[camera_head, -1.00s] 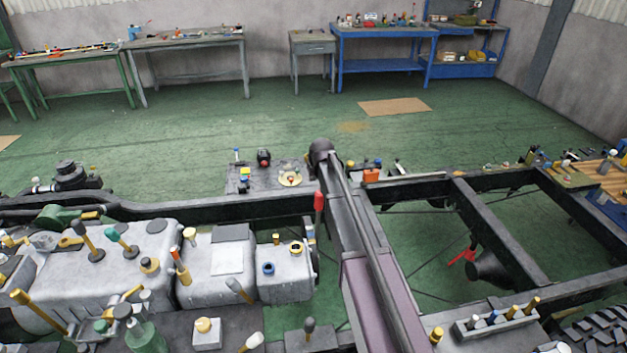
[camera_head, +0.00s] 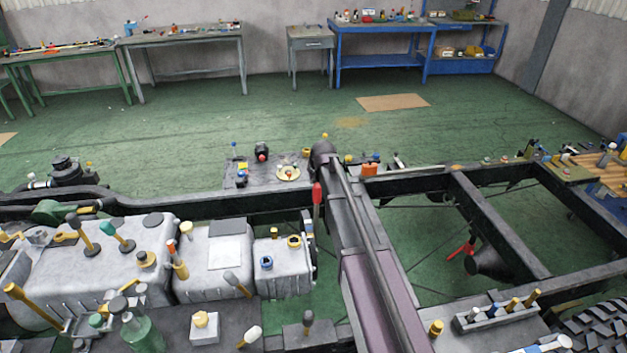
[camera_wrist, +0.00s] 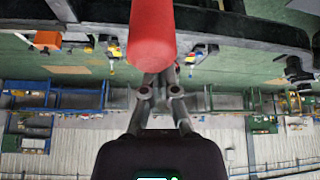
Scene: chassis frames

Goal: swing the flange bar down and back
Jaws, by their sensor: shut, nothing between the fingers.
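A bar with a red grip (camera_head: 317,194) and a dark lower part stands roughly upright beside the dark chassis rail, near the middle of the head view. I take it for the flange bar. In the wrist view a red rounded cylinder (camera_wrist: 152,38), likely the same grip, fills the top middle. My gripper (camera_wrist: 160,82) shows below it in the wrist view, its fingers shut and empty. The red cylinder covers the fingertips, so I cannot tell whether they touch it.
Grey tanks (camera_head: 213,262) with several levers and caps crowd the left. A small plate with parts (camera_head: 268,172) lies behind the rail. Open frame bays are at right, with a red piece (camera_head: 461,250) low in one. Benches (camera_head: 385,62) line the far wall; the floor before them is mostly clear.

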